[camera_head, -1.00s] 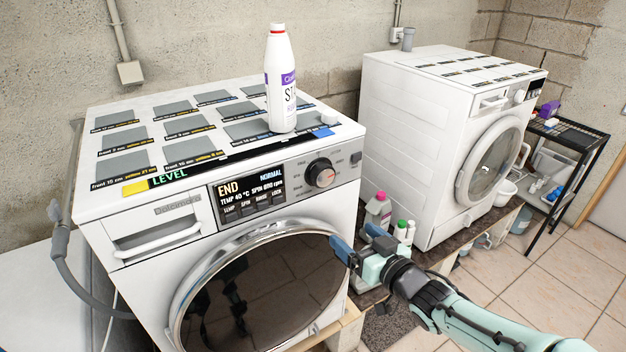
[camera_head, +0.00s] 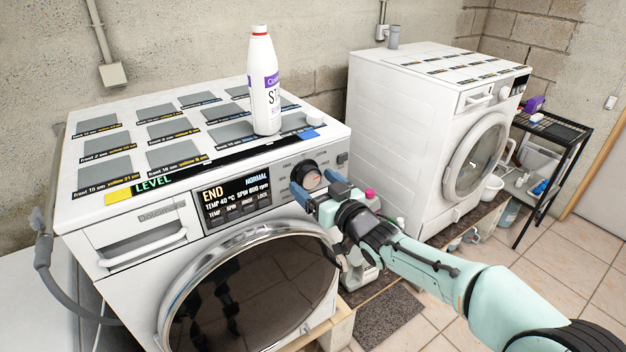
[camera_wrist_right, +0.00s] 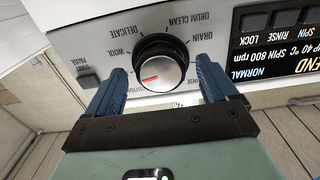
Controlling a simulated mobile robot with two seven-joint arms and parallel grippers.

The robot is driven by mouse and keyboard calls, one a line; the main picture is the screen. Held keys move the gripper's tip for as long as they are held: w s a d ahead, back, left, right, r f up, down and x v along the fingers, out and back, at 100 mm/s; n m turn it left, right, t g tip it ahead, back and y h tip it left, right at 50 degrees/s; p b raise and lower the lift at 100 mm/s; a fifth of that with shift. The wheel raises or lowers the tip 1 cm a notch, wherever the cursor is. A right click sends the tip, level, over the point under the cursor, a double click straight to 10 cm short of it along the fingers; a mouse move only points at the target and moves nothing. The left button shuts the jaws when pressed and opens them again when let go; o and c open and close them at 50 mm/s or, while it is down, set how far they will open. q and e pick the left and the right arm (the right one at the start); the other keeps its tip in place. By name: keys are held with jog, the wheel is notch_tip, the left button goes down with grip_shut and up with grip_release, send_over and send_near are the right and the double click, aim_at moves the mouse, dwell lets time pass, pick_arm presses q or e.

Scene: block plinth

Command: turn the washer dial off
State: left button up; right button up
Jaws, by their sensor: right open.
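The washer dial (camera_head: 306,174) is a round knob with a black ring and silver face, on the front panel of the near washer (camera_head: 110,255). It also shows in the right wrist view (camera_wrist_right: 160,72), with a red mark on its face and program names around it. My right gripper (camera_head: 316,190) is open in front of the dial; in the wrist view its blue fingers (camera_wrist_right: 160,85) stand on either side of the knob, with gaps left. The display (camera_head: 236,197) reads END and NORMAL. My left gripper is not in view.
A white bottle with a red cap (camera_head: 264,90) stands on the near washer's top, among grey patches and a blue piece (camera_head: 308,134). A second washer (camera_head: 405,130) and a black shelf (camera_head: 550,150) stand to the right. A pink-capped bottle (camera_head: 370,196) is behind my gripper.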

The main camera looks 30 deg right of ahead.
jog(key=shift+w, duration=0.65)
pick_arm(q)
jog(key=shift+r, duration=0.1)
pick_arm(e)
jog(key=c, duration=1.1)
jog(key=shift+o, duration=0.3)
jog(key=shift+f+n+b, duration=0.15)
jog(key=shift+n+b, duration=1.1)
jog(key=shift+n, duration=0.05)
jog(key=n+b, duration=0.2)
jog(key=n, duration=0.1)
jog(key=shift+b, duration=0.4)
jog(key=n+b, duration=0.2)
jog(key=n, duration=0.3)
pick_arm(q)
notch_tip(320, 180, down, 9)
jog(key=b, duration=0.2)
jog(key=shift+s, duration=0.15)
pick_arm(e)
jog(key=n, duration=0.5)
jog(key=shift+d+r, duration=0.1)
jog(key=shift+r, duration=0.1)
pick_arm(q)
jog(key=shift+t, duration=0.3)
